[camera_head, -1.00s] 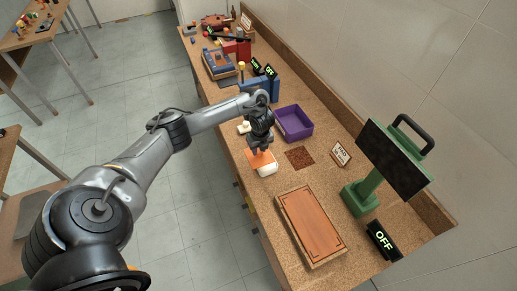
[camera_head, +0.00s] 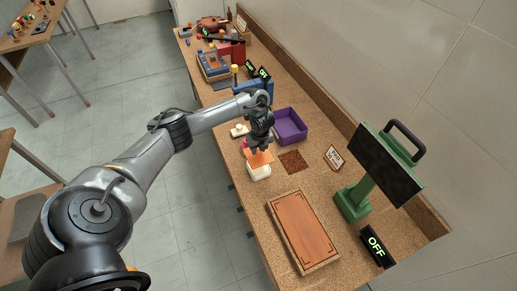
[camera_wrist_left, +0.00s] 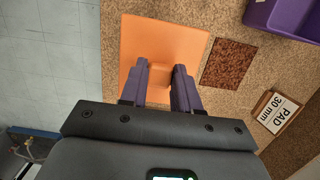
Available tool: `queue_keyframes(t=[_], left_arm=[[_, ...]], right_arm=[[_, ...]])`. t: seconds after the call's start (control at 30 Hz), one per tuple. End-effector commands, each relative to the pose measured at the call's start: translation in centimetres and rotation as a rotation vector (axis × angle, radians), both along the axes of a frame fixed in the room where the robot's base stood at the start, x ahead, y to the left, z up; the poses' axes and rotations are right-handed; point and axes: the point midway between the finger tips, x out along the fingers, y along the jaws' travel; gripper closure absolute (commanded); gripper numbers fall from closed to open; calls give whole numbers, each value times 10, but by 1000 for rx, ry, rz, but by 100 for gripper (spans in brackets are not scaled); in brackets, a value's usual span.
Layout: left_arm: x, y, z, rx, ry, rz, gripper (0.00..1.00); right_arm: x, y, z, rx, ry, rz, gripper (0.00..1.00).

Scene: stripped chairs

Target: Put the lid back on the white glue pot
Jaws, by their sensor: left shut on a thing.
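My left gripper (camera_head: 260,149) points down and is shut on the orange lid (camera_head: 259,158), a flat square plate. In the left wrist view the fingers (camera_wrist_left: 160,85) close on a small orange knob in the middle of the lid (camera_wrist_left: 155,30). The white glue pot (camera_head: 260,173) stands on the bench just under and in front of the lid. The lid covers the pot's top in the head view, so I cannot tell whether they touch. The pot is hidden in the left wrist view. My right gripper is not in view.
A brown pad (camera_head: 293,162) and a sign reading PAD 30 mm (camera_head: 334,158) lie to the right. A purple tray (camera_head: 291,126) is behind, a cream item (camera_head: 240,130) behind left. A wooden board (camera_head: 303,232) is in front. A green stand (camera_head: 353,202) with a dark panel is at right.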

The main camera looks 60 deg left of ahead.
Motion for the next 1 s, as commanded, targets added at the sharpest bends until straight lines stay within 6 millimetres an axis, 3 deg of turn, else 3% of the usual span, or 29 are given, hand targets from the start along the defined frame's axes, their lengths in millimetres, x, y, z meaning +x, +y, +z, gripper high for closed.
queue_keyframes(t=[0.6, 1.0], left_arm=[[0, -1, -49, -2, 0, 0, 99], [0, 0, -58, -1, 0, 0, 99]], right_arm=[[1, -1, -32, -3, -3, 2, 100], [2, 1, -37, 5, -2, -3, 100]])
